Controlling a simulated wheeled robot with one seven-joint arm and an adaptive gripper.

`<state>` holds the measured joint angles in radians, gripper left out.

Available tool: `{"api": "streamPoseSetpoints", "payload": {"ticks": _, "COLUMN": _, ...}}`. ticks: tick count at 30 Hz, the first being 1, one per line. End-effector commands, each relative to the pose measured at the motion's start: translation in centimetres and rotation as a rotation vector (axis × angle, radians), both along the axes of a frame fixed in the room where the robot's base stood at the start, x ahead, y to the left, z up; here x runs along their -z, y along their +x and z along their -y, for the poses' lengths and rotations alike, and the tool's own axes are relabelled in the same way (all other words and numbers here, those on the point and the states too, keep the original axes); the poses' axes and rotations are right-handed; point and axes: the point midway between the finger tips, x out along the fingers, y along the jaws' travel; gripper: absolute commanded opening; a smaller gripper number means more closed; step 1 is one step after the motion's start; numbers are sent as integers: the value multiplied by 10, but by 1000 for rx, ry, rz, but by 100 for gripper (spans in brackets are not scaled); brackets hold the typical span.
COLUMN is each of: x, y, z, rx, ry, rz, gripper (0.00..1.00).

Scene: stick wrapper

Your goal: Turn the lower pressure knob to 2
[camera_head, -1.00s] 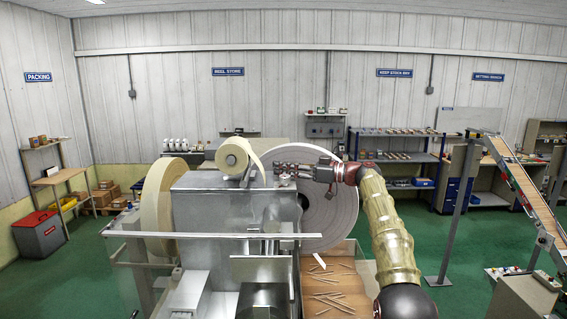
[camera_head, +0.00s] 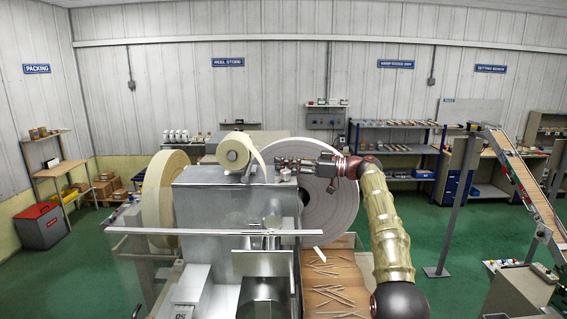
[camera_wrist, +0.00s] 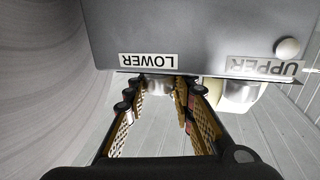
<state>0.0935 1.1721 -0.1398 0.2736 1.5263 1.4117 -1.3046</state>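The lower pressure knob (camera_wrist: 158,87) is a short metallic knob beneath the LOWER label (camera_wrist: 149,60), which appears upside down in the wrist view. My gripper (camera_wrist: 160,93) has its two padded fingers apart, one on each side of this knob. I cannot tell whether the pads touch it. In the head view my gripper (camera_head: 284,163) reaches left across the large paper reel to the machine's top right corner. The knob's scale and pointer setting do not show.
The UPPER label (camera_wrist: 262,67) and a second, pale knob (camera_wrist: 240,92) are to the right in the wrist view. A large paper reel (camera_head: 330,205) stands close behind my gripper. A small roll (camera_head: 234,153) sits on the machine (camera_head: 215,205). Sticks lie on a tray below.

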Motion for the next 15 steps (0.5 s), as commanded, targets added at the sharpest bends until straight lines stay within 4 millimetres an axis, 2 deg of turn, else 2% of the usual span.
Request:
{"api": "streamPoseSetpoints", "payload": {"ticks": 4, "x": 3, "y": 1, "z": 1, "rx": 1, "ry": 0, "rz": -4, "gripper": 32}}
{"api": "streamPoseSetpoints", "payload": {"ticks": 15, "x": 1, "y": 0, "z": 2, "rx": 1, "ry": 1, "rz": -3, "gripper": 32}}
